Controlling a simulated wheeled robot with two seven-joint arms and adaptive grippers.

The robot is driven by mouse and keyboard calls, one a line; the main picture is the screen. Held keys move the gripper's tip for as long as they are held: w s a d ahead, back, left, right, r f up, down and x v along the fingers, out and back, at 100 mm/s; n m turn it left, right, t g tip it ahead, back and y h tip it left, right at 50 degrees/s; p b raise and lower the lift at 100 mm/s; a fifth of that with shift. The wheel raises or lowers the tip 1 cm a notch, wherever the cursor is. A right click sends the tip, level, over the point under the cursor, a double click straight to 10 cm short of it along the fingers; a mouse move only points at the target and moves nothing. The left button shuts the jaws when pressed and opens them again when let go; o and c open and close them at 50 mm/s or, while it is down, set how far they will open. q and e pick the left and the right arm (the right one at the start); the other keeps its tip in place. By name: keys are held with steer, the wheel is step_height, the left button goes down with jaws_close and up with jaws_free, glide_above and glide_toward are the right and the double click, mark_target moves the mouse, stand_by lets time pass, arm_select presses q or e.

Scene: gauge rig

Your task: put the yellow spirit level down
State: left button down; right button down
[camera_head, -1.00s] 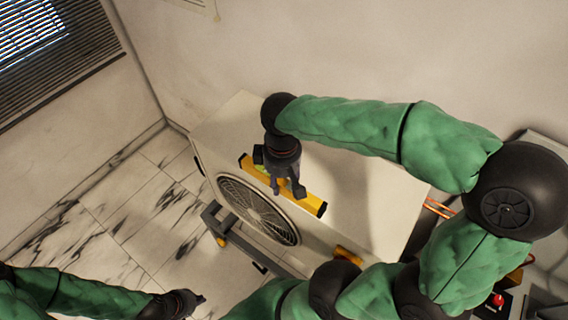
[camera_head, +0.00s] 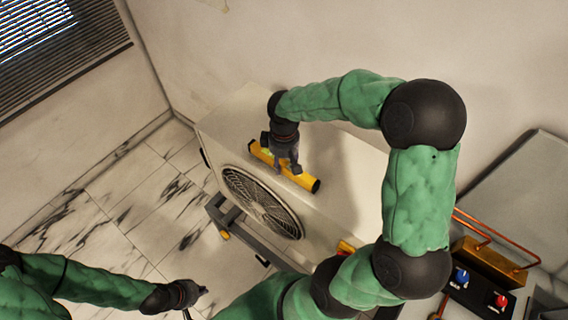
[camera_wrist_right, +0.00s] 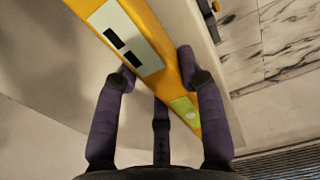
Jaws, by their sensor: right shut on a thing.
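The yellow spirit level (camera_head: 304,180) lies lengthwise along the top front edge of the white fan unit (camera_head: 345,170). I cannot tell whether it touches the top or hangs just above it. My right gripper (camera_head: 288,165) reaches down from above and is shut on the level near its middle. In the right wrist view the level (camera_wrist_right: 177,75) runs between the fingers of the right gripper (camera_wrist_right: 160,75), showing a pale panel with dark windows and a green patch. My left gripper (camera_head: 200,292) is low at the left, away from the level; its fingers are unclear.
The unit's round fan grille (camera_head: 260,203) faces front above a grey stand (camera_head: 230,225). A panel with blue and red knobs (camera_head: 480,288) and copper pipes (camera_head: 490,235) is at right. The marble floor (camera_head: 130,200) at left is open. A wall stands behind.

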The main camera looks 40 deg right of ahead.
steer(key=shift+f, duration=0.45)
steer(key=shift+f, duration=0.15)
steer(key=c, duration=0.8)
jaws_free()
steer(key=shift+o, duration=0.2)
step_height(320, 180, up, 12)
steer(key=shift+r+p, duration=0.15)
steer(key=shift+p, duration=0.3)
